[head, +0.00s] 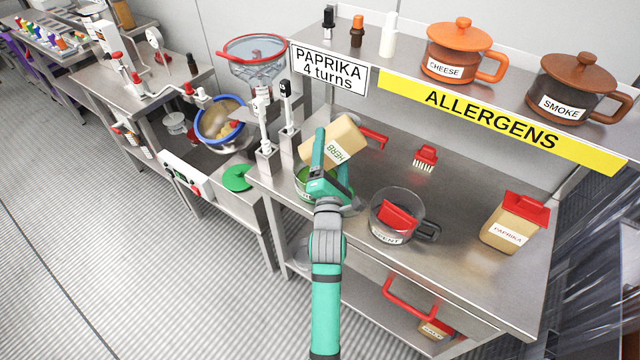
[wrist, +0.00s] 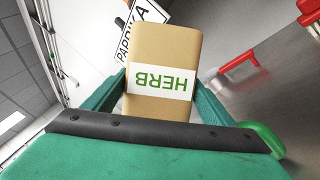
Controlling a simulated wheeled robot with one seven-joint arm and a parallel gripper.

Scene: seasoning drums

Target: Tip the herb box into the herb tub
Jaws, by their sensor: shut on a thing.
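The herb box (head: 332,142), tan with a white HERB label, is held in my gripper (head: 329,168) above the table's left part. It is tilted in the head view, with its label slanted. In the wrist view the herb box (wrist: 163,60) sits between the two green fingers, and its label reads upside down. The herb tub (head: 304,184), with green inside, stands on the table below the box and is partly hidden by my gripper. I cannot tell whether anything is falling from the box.
A clear pot (head: 379,222) with a red item in it stands to the right of my gripper. A red-topped paprika box (head: 508,232) is farther right, and a red brush (head: 425,158) lies behind. Two dispensers (head: 265,135) stand close on the left. An overhanging shelf edge (head: 490,122) runs behind.

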